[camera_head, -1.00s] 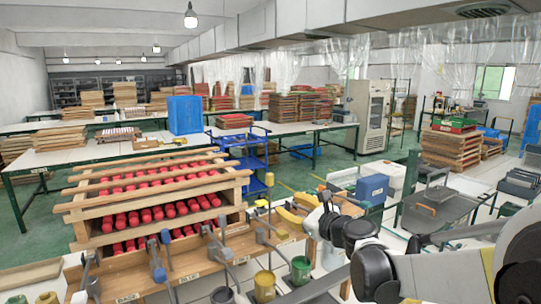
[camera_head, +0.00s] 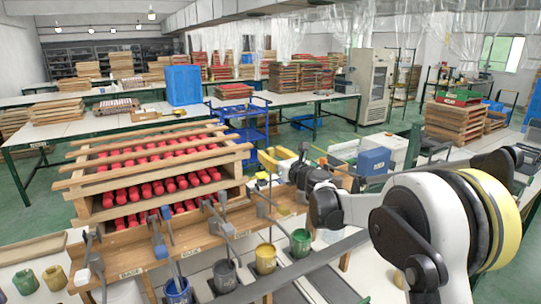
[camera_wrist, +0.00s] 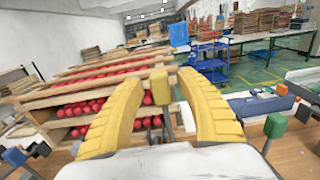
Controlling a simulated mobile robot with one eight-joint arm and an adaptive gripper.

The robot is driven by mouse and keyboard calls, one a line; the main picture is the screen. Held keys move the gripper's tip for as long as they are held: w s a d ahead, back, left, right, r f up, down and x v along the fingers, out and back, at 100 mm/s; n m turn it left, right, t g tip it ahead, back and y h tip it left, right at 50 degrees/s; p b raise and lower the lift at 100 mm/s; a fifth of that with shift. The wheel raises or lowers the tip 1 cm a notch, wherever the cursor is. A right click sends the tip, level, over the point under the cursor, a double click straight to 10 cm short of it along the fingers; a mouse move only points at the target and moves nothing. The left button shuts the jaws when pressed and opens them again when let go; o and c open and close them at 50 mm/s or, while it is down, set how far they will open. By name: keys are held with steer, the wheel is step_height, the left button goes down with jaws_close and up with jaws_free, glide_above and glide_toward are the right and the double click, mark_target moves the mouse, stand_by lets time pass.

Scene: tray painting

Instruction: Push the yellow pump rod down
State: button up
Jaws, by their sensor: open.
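My gripper (camera_head: 268,161) is raised above the right end of the wooden pump bench, with its yellow fingers apart. It also shows in the wrist view (camera_wrist: 165,85), with the fingers curving forward and nothing held between them. The yellow paint pot (camera_head: 265,259) stands among the pots at the front of the bench. Grey levers and coloured blocks stand above the pots.
A wooden rack (camera_head: 155,178) of red rolls stands behind the bench. A blue pot (camera_head: 178,291), a dark pot (camera_head: 225,276) and a green pot (camera_head: 300,243) stand near the yellow one. A green block (camera_wrist: 275,125) stands right of the gripper, blue blocks (camera_wrist: 14,156) at left.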

steer(key=shift+w, duration=0.1)
jaws_close()
step_height(320, 180, down, 8)
steer(key=b, duration=0.4)
steer(key=shift+r, duration=0.25)
jaws_free()
